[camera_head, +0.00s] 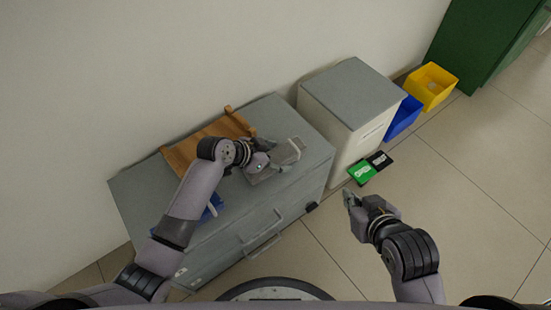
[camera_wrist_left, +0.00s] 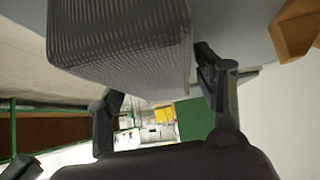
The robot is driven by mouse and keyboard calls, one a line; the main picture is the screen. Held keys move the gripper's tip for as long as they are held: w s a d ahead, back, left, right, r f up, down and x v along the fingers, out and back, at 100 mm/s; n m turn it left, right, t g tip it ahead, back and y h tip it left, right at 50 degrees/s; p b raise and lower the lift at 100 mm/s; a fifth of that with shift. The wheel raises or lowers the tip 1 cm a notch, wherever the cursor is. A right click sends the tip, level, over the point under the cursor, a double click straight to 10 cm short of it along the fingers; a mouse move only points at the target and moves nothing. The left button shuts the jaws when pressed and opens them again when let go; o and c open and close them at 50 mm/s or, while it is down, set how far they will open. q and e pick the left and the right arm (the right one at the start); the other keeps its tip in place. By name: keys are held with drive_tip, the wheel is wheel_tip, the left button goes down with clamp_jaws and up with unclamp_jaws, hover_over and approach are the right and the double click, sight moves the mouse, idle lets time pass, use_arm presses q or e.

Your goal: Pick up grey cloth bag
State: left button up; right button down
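A grey bag (camera_wrist_left: 125,45) with a ribbed, woven-looking surface fills the upper part of the left wrist view. My left gripper (camera_head: 283,170) is over the grey cabinet top in the head view. In the left wrist view its two fingers (camera_wrist_left: 163,92) are wide apart, with the bag at and between their tips. The right finger is close beside the bag's edge; the left fingertip meets its lower edge, and contact is unclear. In the head view the bag is hard to separate from the gripper. My right gripper (camera_head: 352,200) is over the floor, with no object visible in it.
The grey cabinet (camera_head: 140,195) carries a brown wooden tray (camera_head: 190,147) and a blue item (camera_head: 211,207) partly behind my arm. A taller white cabinet (camera_head: 345,120) stands right of it. Blue (camera_head: 402,120) and yellow (camera_head: 432,86) bins stand beyond. Green (camera_head: 361,171) and black (camera_head: 380,160) items lie near the floor.

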use_arm(q)
drive_tip(key=c, duration=1)
drive_tip(key=shift+r, duration=0.1)
